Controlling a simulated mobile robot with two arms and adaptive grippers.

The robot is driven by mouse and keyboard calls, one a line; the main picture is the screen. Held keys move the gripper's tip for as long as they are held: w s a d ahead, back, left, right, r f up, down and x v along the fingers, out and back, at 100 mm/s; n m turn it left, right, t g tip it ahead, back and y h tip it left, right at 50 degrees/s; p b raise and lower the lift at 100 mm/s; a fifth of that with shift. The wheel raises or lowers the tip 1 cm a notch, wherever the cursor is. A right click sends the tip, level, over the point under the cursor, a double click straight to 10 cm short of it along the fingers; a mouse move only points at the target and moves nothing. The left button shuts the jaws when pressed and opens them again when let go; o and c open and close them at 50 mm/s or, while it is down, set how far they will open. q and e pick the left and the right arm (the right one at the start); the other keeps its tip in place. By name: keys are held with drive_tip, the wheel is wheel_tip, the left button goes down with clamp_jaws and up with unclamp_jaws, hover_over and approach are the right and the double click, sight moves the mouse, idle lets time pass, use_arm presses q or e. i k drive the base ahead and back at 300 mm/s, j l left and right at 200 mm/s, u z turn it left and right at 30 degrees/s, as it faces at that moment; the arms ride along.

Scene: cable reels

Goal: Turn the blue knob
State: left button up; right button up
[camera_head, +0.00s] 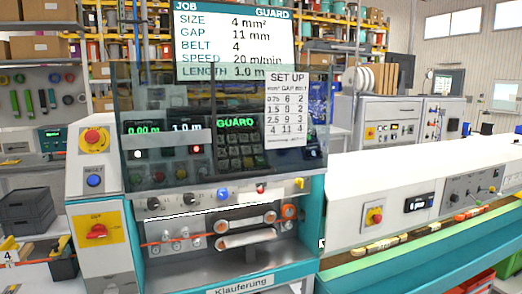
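A cable machine with a clear guard panel in front of its displays stands in the middle of the head view. A small blue knob (223,194) sits in the row of controls below the guard, between a dark knob (190,198) and a red one (260,188). A blue button (94,180) is on the left housing. The knob's pointer direction is too small to read. Neither of my grippers is in view.
A job screen (235,40) above reads size 4 mm², gap 11 mm, belt 4, speed 20 m/min, length 1.0 m and "GUARD". A set-up chart (287,110) hangs at right. A red emergency button (95,140) and red switch (97,231) are at left.

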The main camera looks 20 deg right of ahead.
sight(223, 194)
drive_tip(key=i+j, duration=0.1)
drive_tip(key=i+z, duration=0.15)
drive_tip(key=z, duration=0.2)
drive_tip(key=i+j+z, duration=0.1)
drive_tip(key=z, duration=0.25)
drive_tip(key=i+j+z, duration=0.1)
drive_tip(key=z, duration=0.25)
drive_tip(key=j, duration=0.1)
